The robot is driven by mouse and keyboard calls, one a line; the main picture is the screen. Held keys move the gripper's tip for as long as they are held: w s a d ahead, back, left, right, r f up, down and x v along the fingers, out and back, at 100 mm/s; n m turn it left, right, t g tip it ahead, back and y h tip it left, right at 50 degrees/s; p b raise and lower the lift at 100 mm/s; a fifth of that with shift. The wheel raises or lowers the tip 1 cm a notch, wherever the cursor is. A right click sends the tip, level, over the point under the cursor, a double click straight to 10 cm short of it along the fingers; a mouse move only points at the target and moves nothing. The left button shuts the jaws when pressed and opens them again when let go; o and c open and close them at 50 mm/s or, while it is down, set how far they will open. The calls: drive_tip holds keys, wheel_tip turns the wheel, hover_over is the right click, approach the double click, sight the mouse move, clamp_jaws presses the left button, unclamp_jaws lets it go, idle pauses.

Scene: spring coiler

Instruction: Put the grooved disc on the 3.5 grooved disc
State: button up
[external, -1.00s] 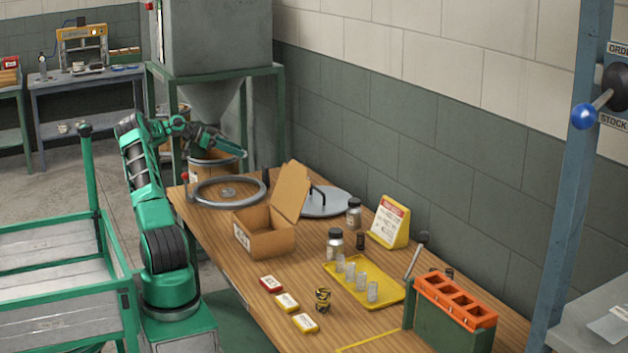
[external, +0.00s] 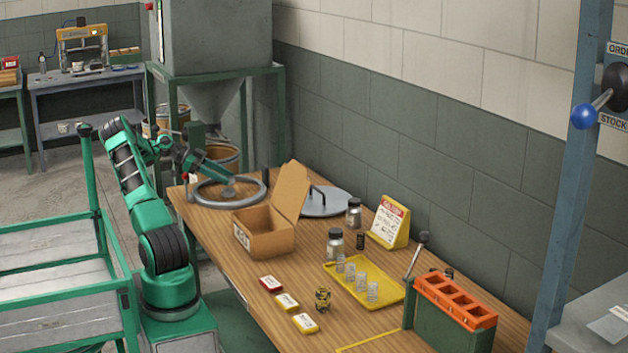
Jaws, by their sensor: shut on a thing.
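My gripper (external: 227,184) reaches down inside a wide grey ring (external: 256,200) at the far left end of the wooden table. It is shut on a small grey disc (external: 228,193) at the middle of the ring, which I take for the grooved disc. The jaws hide part of it. Its grooves are too small to make out. I cannot tell whether a second disc lies under it, and no 3.5 marking is readable.
A yellow tray (external: 388,296) of clear cylinders, small labelled boxes (external: 287,302) and an orange rack (external: 455,300) are nearer.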

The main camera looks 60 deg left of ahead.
drive_tip(key=shift+f, duration=1.1)
drive_tip(key=shift+f, duration=0.1)
drive_tip(key=o, duration=1.4)
drive_tip(key=v, duration=1.2)
drive_tip(key=shift+d, duration=0.1)
